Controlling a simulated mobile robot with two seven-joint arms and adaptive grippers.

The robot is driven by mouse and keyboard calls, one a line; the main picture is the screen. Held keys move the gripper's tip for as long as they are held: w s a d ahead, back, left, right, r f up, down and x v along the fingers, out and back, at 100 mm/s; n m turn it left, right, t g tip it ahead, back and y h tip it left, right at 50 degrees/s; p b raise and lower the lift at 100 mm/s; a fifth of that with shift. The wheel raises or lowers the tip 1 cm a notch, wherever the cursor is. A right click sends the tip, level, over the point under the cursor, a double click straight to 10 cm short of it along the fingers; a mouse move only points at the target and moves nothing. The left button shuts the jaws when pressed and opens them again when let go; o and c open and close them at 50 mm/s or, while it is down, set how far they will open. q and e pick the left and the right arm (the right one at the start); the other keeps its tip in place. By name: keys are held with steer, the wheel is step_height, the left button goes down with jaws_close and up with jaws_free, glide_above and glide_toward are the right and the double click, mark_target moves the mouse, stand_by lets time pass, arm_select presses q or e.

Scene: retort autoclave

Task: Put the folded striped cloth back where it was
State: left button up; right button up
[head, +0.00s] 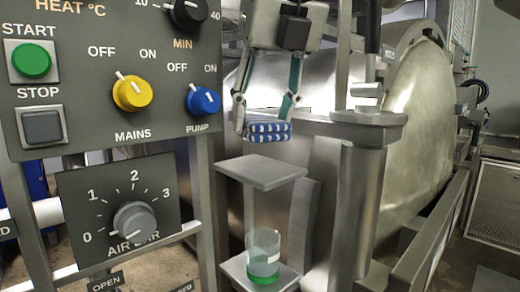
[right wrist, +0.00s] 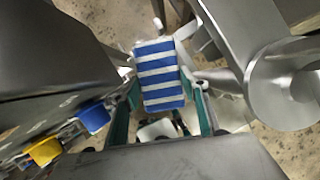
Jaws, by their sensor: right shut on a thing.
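The folded cloth (head: 268,132) has blue and white stripes. My right gripper (head: 267,130) is shut on it and holds it in the air above a small grey square shelf (head: 262,171). A gap shows between the cloth and the shelf. In the right wrist view the striped cloth (right wrist: 160,78) sits between the fingertips of my right gripper (right wrist: 162,92). The upper shelf looks bare in the head view. My left gripper is not in view.
A lower shelf (head: 238,270) carries a clear beaker with a green base (head: 263,262). A control panel (head: 110,70) with knobs stands close on the left. A metal post (head: 360,200) and the autoclave's steel vessel (head: 410,110) are on the right.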

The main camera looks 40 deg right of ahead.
mark_target(262, 169)
step_height(262, 169, down, 2)
steer(key=shift+f, duration=0.1)
step_height(262, 169, down, 3)
steer(key=shift+w+f+b, duration=0.1)
steer(key=shift+w+b, duration=0.05)
steer(key=shift+b, duration=0.45)
steer(key=shift+w+d, duration=0.1)
steer(key=o, duration=1)
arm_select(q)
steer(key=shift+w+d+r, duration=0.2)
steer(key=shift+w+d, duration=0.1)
